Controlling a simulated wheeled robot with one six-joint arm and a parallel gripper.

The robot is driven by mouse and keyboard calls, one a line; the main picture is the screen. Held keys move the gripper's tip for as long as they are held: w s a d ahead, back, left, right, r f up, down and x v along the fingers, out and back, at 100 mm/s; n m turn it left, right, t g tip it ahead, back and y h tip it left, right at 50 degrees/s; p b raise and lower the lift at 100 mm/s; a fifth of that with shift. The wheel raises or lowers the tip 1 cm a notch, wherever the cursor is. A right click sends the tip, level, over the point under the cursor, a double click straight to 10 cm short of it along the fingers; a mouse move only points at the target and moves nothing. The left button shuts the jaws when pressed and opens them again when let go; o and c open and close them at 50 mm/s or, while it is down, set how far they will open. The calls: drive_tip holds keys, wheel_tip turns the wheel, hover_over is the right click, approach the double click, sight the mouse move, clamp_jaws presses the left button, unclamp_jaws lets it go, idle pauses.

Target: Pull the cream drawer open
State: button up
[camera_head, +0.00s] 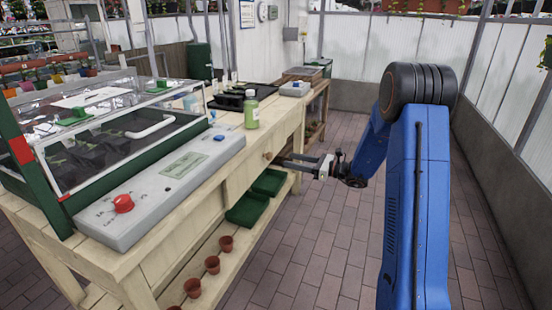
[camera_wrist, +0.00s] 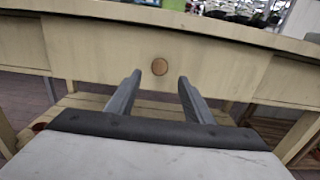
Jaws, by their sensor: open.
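The cream drawer (camera_wrist: 100,55) is a wide flat front under the bench top, with a round brown knob (camera_wrist: 159,67) at its middle. It looks shut. In the head view the drawer front (camera_head: 240,178) is on the bench side facing my arm, and the knob (camera_head: 267,155) shows just left of my gripper (camera_head: 295,163). In the wrist view my gripper (camera_wrist: 158,84) is open, its two fingers pointing at the drawer with the knob between and just beyond their tips. I cannot tell whether the tips touch the drawer front.
The wooden bench (camera_head: 130,262) carries a grey control box (camera_head: 165,185), a glass-topped case (camera_head: 110,130) and a green bottle (camera_head: 251,110). The lower shelf holds green trays (camera_head: 248,210) and several terracotta pots (camera_head: 212,264). Brick floor (camera_head: 310,240) is clear right of the bench.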

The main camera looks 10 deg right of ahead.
sight(271, 156)
drive_tip(key=x, duration=0.8)
